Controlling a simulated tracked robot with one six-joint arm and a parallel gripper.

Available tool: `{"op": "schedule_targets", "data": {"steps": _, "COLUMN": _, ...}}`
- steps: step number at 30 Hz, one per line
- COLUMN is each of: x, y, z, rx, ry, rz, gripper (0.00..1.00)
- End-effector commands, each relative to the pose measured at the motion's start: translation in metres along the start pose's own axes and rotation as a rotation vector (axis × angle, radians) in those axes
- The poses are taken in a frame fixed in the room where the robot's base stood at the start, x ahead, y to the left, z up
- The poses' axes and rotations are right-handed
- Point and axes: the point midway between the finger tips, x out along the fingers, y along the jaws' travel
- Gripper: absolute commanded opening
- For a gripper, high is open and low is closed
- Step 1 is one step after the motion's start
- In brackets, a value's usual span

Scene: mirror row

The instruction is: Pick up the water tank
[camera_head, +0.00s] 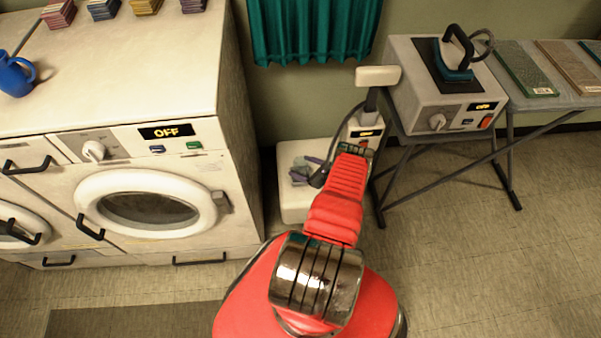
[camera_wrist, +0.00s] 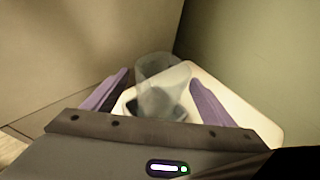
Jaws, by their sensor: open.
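The water tank (camera_wrist: 163,72) appears to be the clear, see-through container in the wrist view, with a dark shape low inside or behind it. It is at a white base (camera_wrist: 255,118) near the wall. My gripper (camera_wrist: 160,80) is open, with one purple finger on each side of the tank. I cannot tell whether the fingers touch it. In the head view, the tank (camera_head: 301,171) is a small greyish shape above the white base (camera_head: 294,210), partly hidden by my gripper (camera_head: 304,168).
A washing machine (camera_head: 228,120) marked OFF stands close on the left. An ironing station (camera_head: 440,120) with an iron (camera_head: 455,55) is on the right, on a folding-leg board (camera_head: 560,103). A green curtain (camera_head: 312,30) hangs behind. Floor at right is clear.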

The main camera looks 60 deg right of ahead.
Motion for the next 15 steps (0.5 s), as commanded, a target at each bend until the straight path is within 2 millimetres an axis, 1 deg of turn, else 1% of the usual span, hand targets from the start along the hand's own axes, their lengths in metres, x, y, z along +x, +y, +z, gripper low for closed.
{"op": "schedule_targets", "data": {"steps": 15, "x": 0.043, "y": 0.001, "z": -0.002, "rx": -0.002, "ry": 0.001, "rz": 0.001, "gripper": 0.78}}
